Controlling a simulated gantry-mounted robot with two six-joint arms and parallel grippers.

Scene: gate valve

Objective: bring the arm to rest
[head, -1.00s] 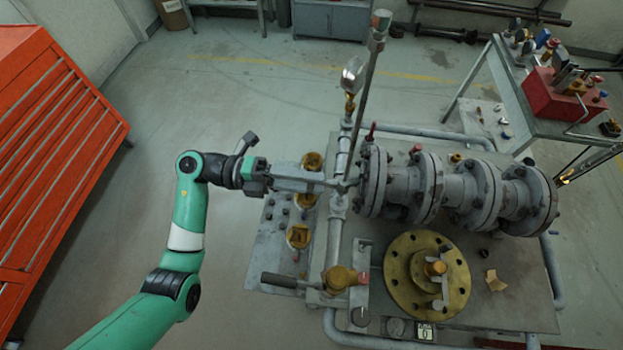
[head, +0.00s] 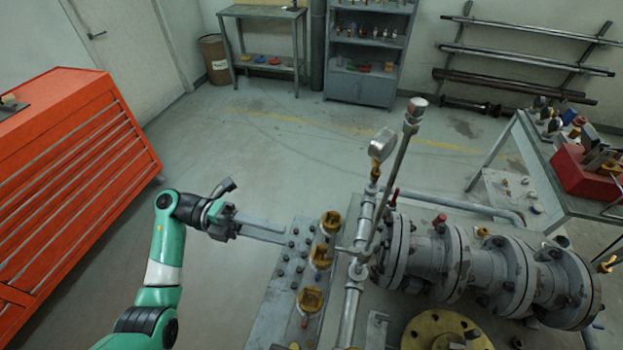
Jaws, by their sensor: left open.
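My left arm is green and comes in from the lower left in the head view. Its left gripper (head: 268,231) points right, with its long grey fingers open and nothing seen between them. The fingertips are just left of the brass valve pieces (head: 332,222) and the upright grey pipe (head: 352,300), apart from the pipe in the picture. The grey flanged valve assembly (head: 470,262) lies to the right of that pipe. My right gripper is not in view.
A red drawer cabinet (head: 75,190) stands at the left. A pressure gauge (head: 382,145) and a tall thin rod (head: 398,180) rise above the pipe. A bench with a red toolbox (head: 588,172) stands at the right. The floor behind the gripper is clear.

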